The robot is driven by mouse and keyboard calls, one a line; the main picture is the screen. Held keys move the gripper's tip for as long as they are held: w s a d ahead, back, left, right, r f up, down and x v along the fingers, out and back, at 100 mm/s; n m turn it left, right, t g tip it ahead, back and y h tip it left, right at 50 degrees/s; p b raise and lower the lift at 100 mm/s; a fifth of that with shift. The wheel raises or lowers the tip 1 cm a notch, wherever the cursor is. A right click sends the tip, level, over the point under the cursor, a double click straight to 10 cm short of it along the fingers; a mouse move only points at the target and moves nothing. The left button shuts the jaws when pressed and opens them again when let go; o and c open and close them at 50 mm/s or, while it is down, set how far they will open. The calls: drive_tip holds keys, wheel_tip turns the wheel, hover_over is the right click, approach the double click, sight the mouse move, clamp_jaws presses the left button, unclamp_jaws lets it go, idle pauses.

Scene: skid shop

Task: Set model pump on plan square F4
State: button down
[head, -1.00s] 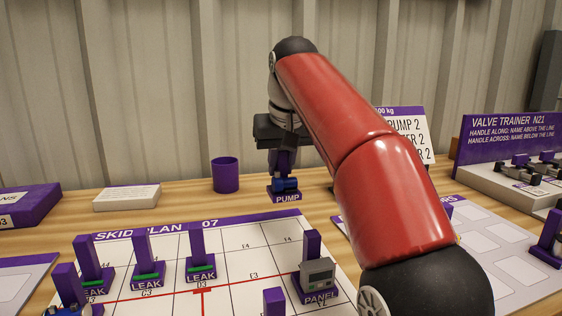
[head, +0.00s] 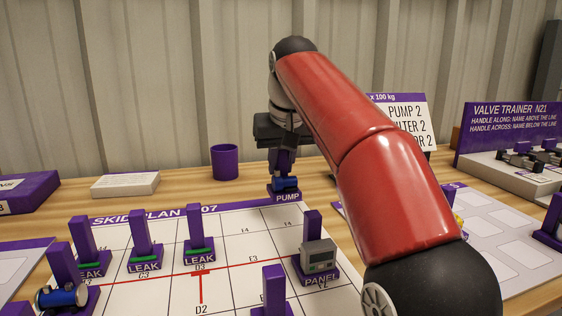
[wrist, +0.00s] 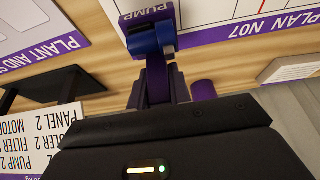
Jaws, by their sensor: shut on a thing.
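My gripper (head: 281,150) is shut on the purple post of the model pump (head: 285,184), which has a blue body and a PUMP label. The pump hangs upright, overlapping the back edge of the skid plan (head: 225,282) in the head view; its height above the table is hard to tell. In the wrist view the gripper (wrist: 158,98) holds the post, and the pump (wrist: 150,38) shows beside the plan's purple title strip. Square F4 (head: 285,224) seems to lie at the plan's back right, its small label hard to read, behind the PANEL model (head: 318,256).
LEAK models (head: 200,245) stand on the plan's left half. Another purple post (head: 274,283) stands at the front, and a blue-bodied model (head: 62,297) at front left. A purple mug (head: 224,162) stands behind the plan. A valve trainer (head: 510,140) is at right.

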sight(281, 178)
drive_tip(key=shift+f+b, duration=1.15)
drive_tip(key=shift+f, duration=0.6)
drive_tip(key=shift+f, duration=0.7)
drive_tip(key=c, duration=1.2)
unclamp_jaws()
drive_tip(key=shift+r+p, duration=0.6)
drive_tip(key=shift+r, duration=0.05)
wheel_tip(281, 178, up, 5)
drive_tip(key=p, duration=0.5)
drive_tip(key=shift+r+p, duration=0.4)
drive_tip(key=shift+r, duration=0.55)
drive_tip(key=shift+s, duration=0.1)
